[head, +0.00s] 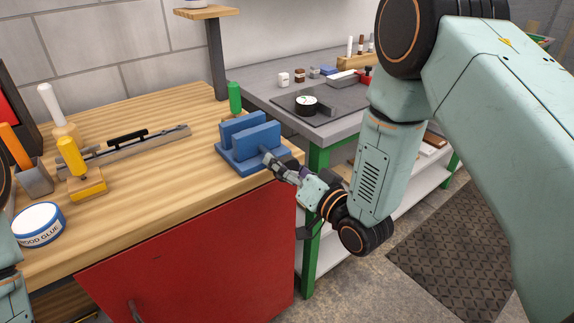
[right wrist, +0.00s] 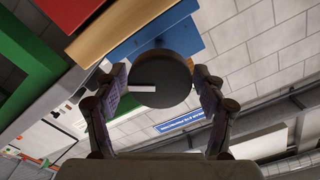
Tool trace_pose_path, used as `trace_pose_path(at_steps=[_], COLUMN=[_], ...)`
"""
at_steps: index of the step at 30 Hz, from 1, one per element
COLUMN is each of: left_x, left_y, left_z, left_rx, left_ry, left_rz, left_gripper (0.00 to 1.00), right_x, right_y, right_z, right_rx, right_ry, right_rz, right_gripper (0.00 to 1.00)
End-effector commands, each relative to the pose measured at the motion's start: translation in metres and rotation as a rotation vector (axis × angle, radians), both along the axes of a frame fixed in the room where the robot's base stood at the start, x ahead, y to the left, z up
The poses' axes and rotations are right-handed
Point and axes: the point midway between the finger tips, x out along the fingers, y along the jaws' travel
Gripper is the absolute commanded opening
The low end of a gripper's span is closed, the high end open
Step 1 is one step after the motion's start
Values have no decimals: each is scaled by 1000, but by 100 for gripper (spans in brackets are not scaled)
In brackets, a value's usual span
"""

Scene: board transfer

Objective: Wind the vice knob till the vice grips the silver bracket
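The blue vice (head: 256,144) stands near the right end of the wooden workbench, with two upright jaws and a gap between them. I cannot make out a silver bracket between the jaws. In the right wrist view the vice's dark round knob (right wrist: 165,80) has a pale mark on its face. My right gripper (head: 270,158) is at the vice's front right side. My left gripper is out of view; only part of my left arm shows.
On the workbench (head: 200,185) are a glue tin (head: 40,224), a yellow-handled tool (head: 71,157), a long grey bar (head: 155,142) and a green-handled item (head: 235,98) behind the vice. A red cabinet front (head: 200,255) is below. A grey table (head: 262,88) stands at the back right.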

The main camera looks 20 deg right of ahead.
Motion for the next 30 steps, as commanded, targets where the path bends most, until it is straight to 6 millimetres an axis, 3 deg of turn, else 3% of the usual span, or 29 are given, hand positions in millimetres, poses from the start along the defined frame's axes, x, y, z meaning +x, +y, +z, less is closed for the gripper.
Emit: trace_pose_path(at_steps=[14, 30], left_x=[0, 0], left_y=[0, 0], left_z=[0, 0], left_rx=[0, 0], left_ry=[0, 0], left_rz=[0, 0], left_gripper=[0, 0], right_x=[-8, -93], right_y=[-5, -36], right_z=[0, 0], right_rx=[1, 5], right_ry=[2, 1], right_rz=[-4, -6], right_gripper=[78, 78])
